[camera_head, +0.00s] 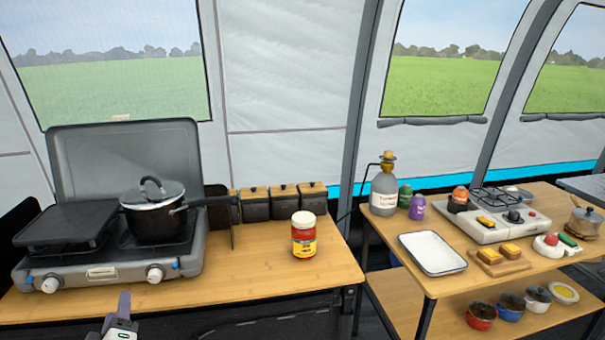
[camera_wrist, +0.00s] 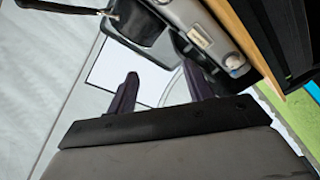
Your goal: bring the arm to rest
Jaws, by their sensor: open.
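My gripper (camera_head: 122,305) shows at the bottom edge of the head view, in front of the left table's front edge and below the camp stove. Only its tip end shows there; the rest of the arm is out of frame. In the wrist view my gripper (camera_wrist: 160,88) has its two dark fingers apart with nothing between them. It touches nothing that I can see. The wrist picture is tilted, with the stove (camera_wrist: 195,30) and the pot (camera_wrist: 140,20) at its top.
The left table (camera_head: 260,285) carries a camp stove (camera_head: 110,274) with a lidded pot (camera_head: 153,218), dark boxes (camera_head: 284,203) and a jar (camera_head: 304,240). The right table (camera_head: 450,282) holds a gas bottle (camera_head: 384,192), a white tray (camera_head: 432,254) and a small stove (camera_head: 490,228). Bare tabletop lies around the jar.

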